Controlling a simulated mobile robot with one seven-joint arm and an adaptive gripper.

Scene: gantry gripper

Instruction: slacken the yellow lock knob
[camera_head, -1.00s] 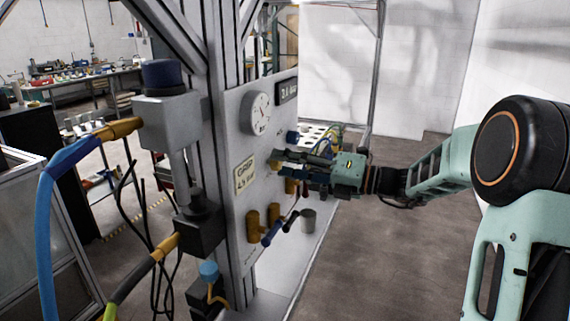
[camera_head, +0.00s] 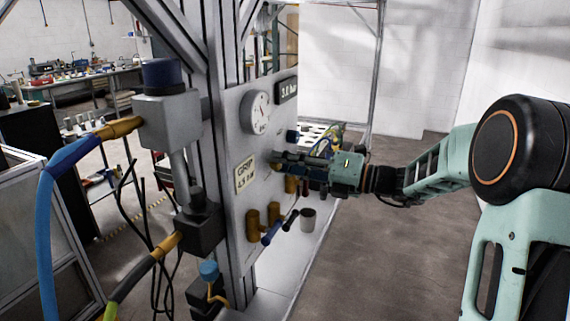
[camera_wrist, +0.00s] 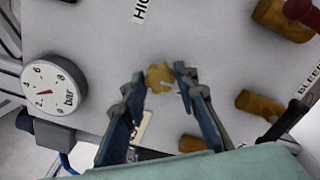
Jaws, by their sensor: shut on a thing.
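The yellow lock knob (camera_wrist: 160,77) is a small lobed knob on the grey panel, in the upper middle of the wrist view. My gripper (camera_wrist: 160,80) has its two fingers on either side of the knob, shut on it. In the head view my gripper (camera_head: 277,159) reaches in from the right, with its tips at the panel (camera_head: 241,116). The fingers mostly hide the knob there.
A round pressure gauge (camera_head: 258,113) and a dark display (camera_head: 287,90) sit above the gripper. A GRIP label (camera_head: 244,175) is to its left. Brass fittings (camera_head: 252,224), a blue-handled lever (camera_head: 270,234) and a grey cup (camera_head: 308,219) are below.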

